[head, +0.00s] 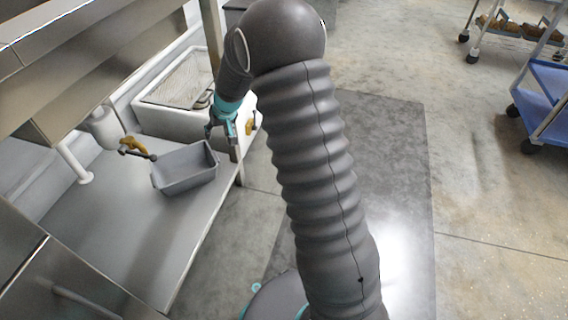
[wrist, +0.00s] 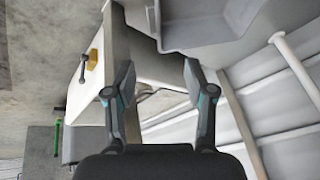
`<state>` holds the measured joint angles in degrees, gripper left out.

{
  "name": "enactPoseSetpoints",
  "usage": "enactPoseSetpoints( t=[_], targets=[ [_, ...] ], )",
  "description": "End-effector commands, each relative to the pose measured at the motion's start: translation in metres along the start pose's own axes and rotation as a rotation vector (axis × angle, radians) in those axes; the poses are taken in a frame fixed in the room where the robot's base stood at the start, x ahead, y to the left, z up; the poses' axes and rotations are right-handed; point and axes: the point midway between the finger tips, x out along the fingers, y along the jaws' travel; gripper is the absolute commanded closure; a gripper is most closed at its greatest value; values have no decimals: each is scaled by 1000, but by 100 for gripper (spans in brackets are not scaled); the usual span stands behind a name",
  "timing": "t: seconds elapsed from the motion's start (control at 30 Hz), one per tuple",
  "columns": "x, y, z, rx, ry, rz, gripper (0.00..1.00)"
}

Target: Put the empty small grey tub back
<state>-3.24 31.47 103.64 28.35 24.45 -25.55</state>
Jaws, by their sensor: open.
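The small grey tub (head: 186,177) stands upright on the steel bench, near its front edge and left of my gripper in the head view. Its visible inside looks empty. In the wrist view a grey tub wall (wrist: 210,42) fills the upper right, just beyond the fingertips. My gripper (head: 222,141) is beside the tub's far right corner. The wrist view shows its two fingers spread apart with nothing between them (wrist: 160,76). I cannot tell whether a finger touches the tub.
A white hopper basin (head: 187,122) with a grate stands behind the tub. A yellow-handled valve (head: 134,146) and white pipe (head: 73,160) are on the left. The front bench surface (head: 130,240) is clear. A blue cart (head: 548,95) stands far right on open floor.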

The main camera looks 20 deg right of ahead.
Motion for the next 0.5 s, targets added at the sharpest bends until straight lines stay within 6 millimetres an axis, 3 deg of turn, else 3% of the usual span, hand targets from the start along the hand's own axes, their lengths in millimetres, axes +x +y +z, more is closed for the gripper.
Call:
enactPoseSetpoints(
  t=[0.03,0.1,0.27,0.5],
  targets=[
    [-28,-4,0,-3,13,0,45],
    [-59,-8,6,-7,17,2,45],
    [-127,-16,26,-15,27,12,45],
    [-215,-24,74,-19,40,41,45]
  ],
)
